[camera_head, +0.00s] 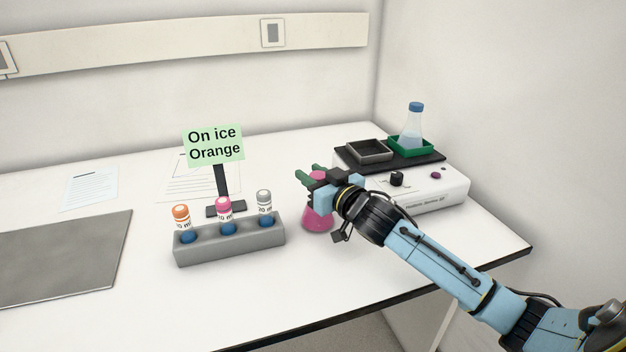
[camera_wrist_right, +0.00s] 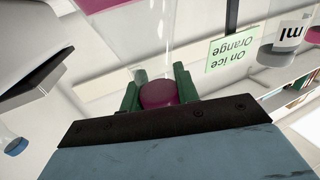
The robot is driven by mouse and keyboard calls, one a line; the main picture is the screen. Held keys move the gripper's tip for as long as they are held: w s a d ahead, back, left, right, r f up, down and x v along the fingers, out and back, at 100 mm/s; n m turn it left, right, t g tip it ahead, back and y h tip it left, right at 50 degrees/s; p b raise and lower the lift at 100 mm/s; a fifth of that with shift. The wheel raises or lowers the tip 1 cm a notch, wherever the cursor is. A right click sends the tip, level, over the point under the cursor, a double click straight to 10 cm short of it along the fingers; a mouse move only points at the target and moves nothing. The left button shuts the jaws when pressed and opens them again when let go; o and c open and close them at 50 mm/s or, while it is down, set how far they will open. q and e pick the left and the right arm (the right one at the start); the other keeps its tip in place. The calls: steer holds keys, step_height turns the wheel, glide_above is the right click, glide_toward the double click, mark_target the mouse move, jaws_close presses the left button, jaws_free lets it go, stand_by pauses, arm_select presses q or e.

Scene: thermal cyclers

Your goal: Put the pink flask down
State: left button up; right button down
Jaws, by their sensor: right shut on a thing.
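The pink flask (camera_head: 318,219) is upright at the table's middle right, between the grey tube rack and the white shaker. Its upper part is mostly hidden by my right gripper (camera_head: 312,178), which is shut on it near the top. In the right wrist view, a dark pink round part (camera_wrist_right: 158,95) of the flask sits between the green fingers of my right gripper (camera_wrist_right: 157,88). The flask's base is at or very near the white table top (camera_head: 345,285); I cannot tell whether it touches. My left gripper is not in view.
A shaker (camera_head: 435,194) at the back right carries an empty grey tray (camera_head: 367,151) and a green tray (camera_head: 425,150) with a blue-capped flask (camera_head: 411,130). Left stand a tube rack (camera_head: 230,245) with three vials and an "On ice Orange" sign (camera_head: 214,146). The front table is clear.

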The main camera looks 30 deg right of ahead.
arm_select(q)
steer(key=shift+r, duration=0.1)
arm_select(e)
steer(key=c, duration=1)
jaws_free()
steer(key=shift+f, duration=0.15)
steer(key=shift+c, duration=0.2)
steer(key=shift+s, duration=0.1)
steer(key=shift+s, duration=0.35)
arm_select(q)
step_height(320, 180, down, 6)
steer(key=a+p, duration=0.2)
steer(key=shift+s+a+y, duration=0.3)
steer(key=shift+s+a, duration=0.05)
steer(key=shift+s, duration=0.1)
arm_select(e)
steer(key=s+d, duration=0.1)
steer(key=s, duration=1)
